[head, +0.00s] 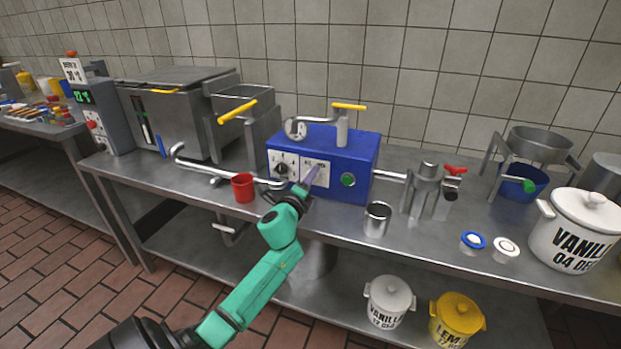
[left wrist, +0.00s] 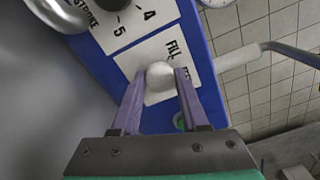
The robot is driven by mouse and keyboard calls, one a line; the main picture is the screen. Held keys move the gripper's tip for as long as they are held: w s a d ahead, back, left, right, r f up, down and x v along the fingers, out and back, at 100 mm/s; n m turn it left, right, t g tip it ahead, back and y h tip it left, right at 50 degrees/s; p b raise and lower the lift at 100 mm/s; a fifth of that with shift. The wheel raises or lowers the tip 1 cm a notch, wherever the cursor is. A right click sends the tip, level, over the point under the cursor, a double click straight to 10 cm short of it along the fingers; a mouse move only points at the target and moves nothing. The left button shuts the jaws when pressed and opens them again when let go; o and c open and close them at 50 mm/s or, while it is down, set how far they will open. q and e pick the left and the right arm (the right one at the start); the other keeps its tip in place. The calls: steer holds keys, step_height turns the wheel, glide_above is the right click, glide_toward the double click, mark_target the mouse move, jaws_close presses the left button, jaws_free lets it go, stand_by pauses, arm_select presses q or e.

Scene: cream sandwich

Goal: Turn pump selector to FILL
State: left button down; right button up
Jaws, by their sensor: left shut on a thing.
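The pump is a blue box (head: 345,150) on the steel table, with white label plates on its front. The pump selector is a pale rounded knob (left wrist: 159,78) on the plate marked FILL (left wrist: 174,50); a second label beside it is partly hidden. My left gripper (head: 311,180) reaches the right-hand plate of the pump. In the left wrist view its two purple fingers (left wrist: 161,85) are closed on either side of the selector knob. I cannot tell which label the knob points to. My right gripper is not in view.
A dark dial (left wrist: 108,3) sits on the neighbouring plate and a green button (head: 348,180) to the right. A red cup (head: 243,187) and a steel cup (head: 377,219) stand near the table's front. A bent pipe (head: 205,170) runs left of the pump.

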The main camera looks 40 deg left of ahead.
arm_select(q)
steer(key=shift+f+n+p, duration=0.1)
steer(key=shift+n+p, duration=0.25)
steer(key=shift+n, duration=1.95)
steer(key=shift+c, duration=2.1)
jaws_free()
steer(key=shift+s, duration=0.1)
steer(key=v, duration=1.4)
steer(key=shift+s, duration=0.2)
steer(key=shift+d, duration=0.15)
